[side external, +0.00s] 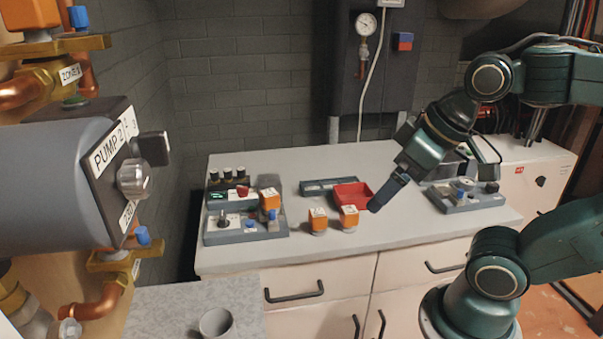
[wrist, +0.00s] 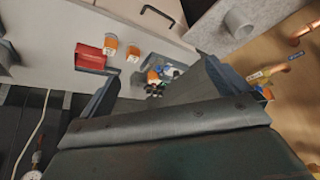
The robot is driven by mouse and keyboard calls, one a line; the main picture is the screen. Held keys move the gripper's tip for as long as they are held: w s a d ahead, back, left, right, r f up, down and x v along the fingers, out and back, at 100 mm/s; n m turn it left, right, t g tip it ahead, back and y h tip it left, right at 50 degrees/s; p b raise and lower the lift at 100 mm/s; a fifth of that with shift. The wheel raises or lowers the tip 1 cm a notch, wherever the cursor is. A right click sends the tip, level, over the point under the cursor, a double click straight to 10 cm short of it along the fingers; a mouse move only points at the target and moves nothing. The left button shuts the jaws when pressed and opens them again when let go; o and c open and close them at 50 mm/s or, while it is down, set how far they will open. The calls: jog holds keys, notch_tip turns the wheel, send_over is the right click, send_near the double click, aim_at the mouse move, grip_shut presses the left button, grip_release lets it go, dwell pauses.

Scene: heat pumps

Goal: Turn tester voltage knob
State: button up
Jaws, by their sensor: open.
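I cannot tell for sure which unit is the tester. A grey unit (side external: 246,236) at the bench's left has a white panel with a dark knob (side external: 223,219), a blue knob and an orange block. A second grey unit (side external: 480,201) at the right has a pale dial and dark knobs. My gripper (side external: 378,203) is above the bench's right half, apart from both units and pointing down-left. In the wrist view my gripper (wrist: 160,68) is open and empty, with the left unit's small parts showing between its fingers, partly hidden.
A red tray (side external: 352,195) and two orange blocks (side external: 318,220) (side external: 348,217) stand mid-bench near my gripper. A grey pump (side external: 60,185) with brass and copper pipes fills the left foreground. A grey cup (side external: 216,323) stands on the lower counter. The bench's front strip is clear.

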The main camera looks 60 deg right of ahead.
jog(key=shift+w, duration=0.1)
jog(key=c, duration=0.7)
jog(key=shift+w+r, duration=0.4)
jog(key=shift+w, duration=0.1)
jog(key=c, duration=0.7)
jog(key=w+r+m+g, duration=0.15)
jog(key=w+r, duration=0.25)
jog(key=w, duration=0.5)
jog(key=m+g, duration=0.4)
jog(key=m, duration=0.4)
send_over(222, 215)
notch_tip(222, 215, down, 12)
jog(key=f, duration=0.1)
jog(key=shift+s+r+n, duration=0.1)
jog(key=shift+r+n, duration=0.15)
notch_tip(222, 215, down, 14)
jog(key=shift+r, duration=0.1)
